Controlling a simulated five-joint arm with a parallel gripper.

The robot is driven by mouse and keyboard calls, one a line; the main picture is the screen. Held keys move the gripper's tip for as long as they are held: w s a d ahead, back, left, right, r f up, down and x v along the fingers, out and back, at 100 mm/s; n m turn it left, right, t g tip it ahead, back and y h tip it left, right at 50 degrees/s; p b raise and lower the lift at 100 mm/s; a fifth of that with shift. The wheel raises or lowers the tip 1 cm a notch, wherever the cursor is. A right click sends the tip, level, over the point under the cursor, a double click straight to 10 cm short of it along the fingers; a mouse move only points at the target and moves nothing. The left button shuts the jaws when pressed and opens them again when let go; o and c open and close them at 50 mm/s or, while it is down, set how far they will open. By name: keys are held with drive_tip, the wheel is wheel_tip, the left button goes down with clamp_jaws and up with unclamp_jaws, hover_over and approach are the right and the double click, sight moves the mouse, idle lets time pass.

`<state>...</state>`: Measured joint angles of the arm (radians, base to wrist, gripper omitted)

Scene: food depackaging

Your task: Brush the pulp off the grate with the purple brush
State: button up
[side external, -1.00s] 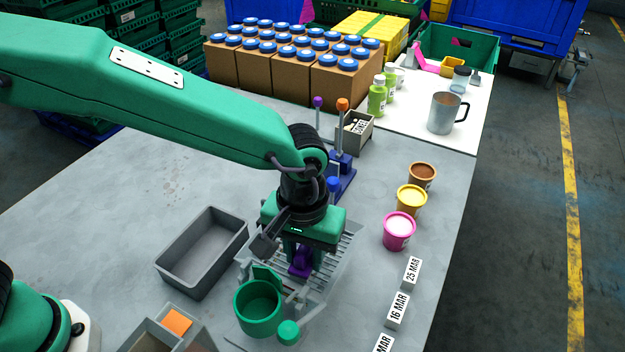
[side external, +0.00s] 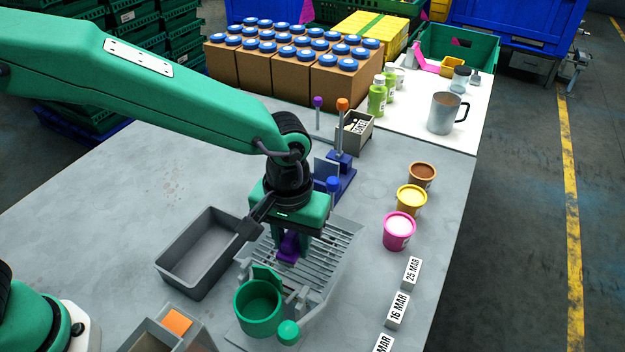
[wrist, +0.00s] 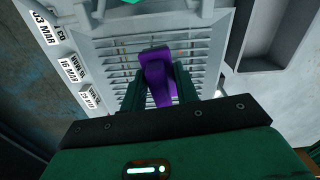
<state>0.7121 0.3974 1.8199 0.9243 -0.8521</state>
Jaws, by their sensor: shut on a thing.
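My gripper (side external: 289,236) is shut on the purple brush (side external: 288,247) and holds it upright over the grate (side external: 325,250). In the wrist view the purple brush (wrist: 158,75) sits between my two green fingers, above the pale slats of the grate (wrist: 200,55). The brush's lower end is at or just above the slats; I cannot tell if it touches. I make out no pulp on the visible slats. Part of the grate is hidden behind my gripper.
A green cup (side external: 258,308) with a green knob (side external: 289,332) stands in front of the grate. A grey bin (side external: 183,276) is at left. Tubs, including a pink one (side external: 399,232), and date blocks (side external: 397,310) line the right. The table's left-back area is clear.

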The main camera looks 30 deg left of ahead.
drive_tip(key=shift+w, duration=0.45)
drive_tip(key=shift+s+a, duration=0.5)
drive_tip(key=shift+a, duration=0.25)
drive_tip(key=shift+s, duration=0.35)
drive_tip(key=shift+s+r, duration=0.2)
drive_tip(key=shift+r, duration=0.4)
drive_tip(key=shift+s+r, duration=0.15)
drive_tip(key=shift+r, duration=3.35)
